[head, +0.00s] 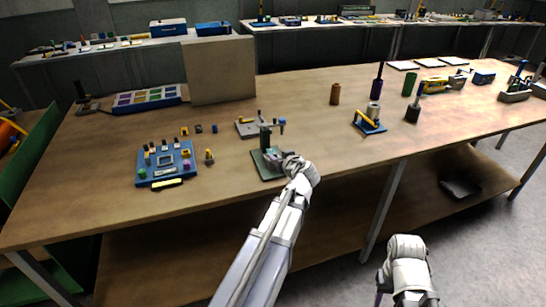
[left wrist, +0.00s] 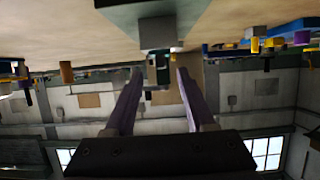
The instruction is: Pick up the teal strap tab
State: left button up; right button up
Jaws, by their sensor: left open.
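A dark green stand with an upright post (head: 265,142) stands near the table's front edge, left of centre in the head view. My left gripper (head: 280,161) is at the right side of its base. In the left wrist view, which looks upside down, my left gripper (left wrist: 158,74) is open, with one finger on each side of a small dark teal part (left wrist: 163,60) below a grey block. I cannot tell if the fingers touch it or if it is the strap tab. My right arm shows at the bottom right of the head view; its jaws are not clear.
A grey fixture (head: 247,126) stands just behind the stand. A blue-based holder (head: 369,122) is to the right. Bare wood lies between.

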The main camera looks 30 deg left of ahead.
aim_at(275, 154)
pick_arm(q)
jog(key=b+x, duration=0.1)
jog(key=x, duration=0.3)
jog(key=shift+a+f+b, duration=0.1)
jog(key=shift+f+b, duration=0.1)
jog(key=shift+b, duration=0.2)
jog(key=shift+w+a+f, duration=0.1)
jog(key=shift+w+a, duration=0.15)
jog(key=shift+a, duration=0.1)
jog(key=shift+s, duration=0.1)
grip_shut()
